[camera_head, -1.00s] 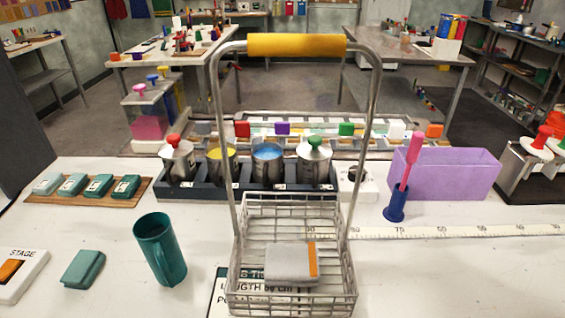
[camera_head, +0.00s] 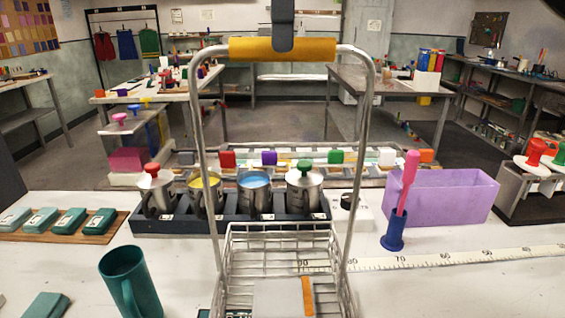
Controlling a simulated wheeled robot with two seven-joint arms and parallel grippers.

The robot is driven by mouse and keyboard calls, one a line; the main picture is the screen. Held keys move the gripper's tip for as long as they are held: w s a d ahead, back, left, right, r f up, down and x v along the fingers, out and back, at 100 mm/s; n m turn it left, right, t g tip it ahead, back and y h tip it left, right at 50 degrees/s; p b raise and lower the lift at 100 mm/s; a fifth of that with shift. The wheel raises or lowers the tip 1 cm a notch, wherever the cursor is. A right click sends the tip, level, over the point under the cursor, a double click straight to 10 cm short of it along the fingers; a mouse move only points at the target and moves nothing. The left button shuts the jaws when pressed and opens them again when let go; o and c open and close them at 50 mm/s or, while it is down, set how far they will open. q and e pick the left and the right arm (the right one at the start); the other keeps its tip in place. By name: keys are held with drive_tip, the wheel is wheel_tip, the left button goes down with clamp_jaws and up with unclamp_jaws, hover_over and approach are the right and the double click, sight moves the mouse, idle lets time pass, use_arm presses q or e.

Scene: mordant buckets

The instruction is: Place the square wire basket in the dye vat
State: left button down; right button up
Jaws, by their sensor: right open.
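The square wire basket (camera_head: 235,262) is at the front centre, its lower part cut off by the picture's bottom edge. A grey block with an orange stripe (camera_head: 283,297) lies inside it. Its tall metal handle arches up to a yellow grip (camera_head: 310,49). My right gripper (camera_head: 282,42) comes down from the top edge, open, at the middle of the yellow grip. It overlaps the grip in the picture; I cannot tell whether it touches. My left gripper is not in view. I cannot tell which container is the dye vat; an open purple bin (camera_head: 455,197) stands right of centre.
Behind the basket, a dark rack (camera_head: 228,224) holds metal pots, some lidded, with yellow and blue contents showing. A green mug (camera_head: 130,284) stands at left. A pink-handled tool in a blue holder (camera_head: 394,232) and a measuring tape (camera_head: 455,257) are at right.

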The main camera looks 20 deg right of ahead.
wheel_tip(320, 180, down, 5)
drive_tip(key=shift+s+f+b, duration=0.1)
drive_tip(key=shift+b, duration=0.7)
drive_tip(key=shift+c, duration=0.4)
clamp_jaws()
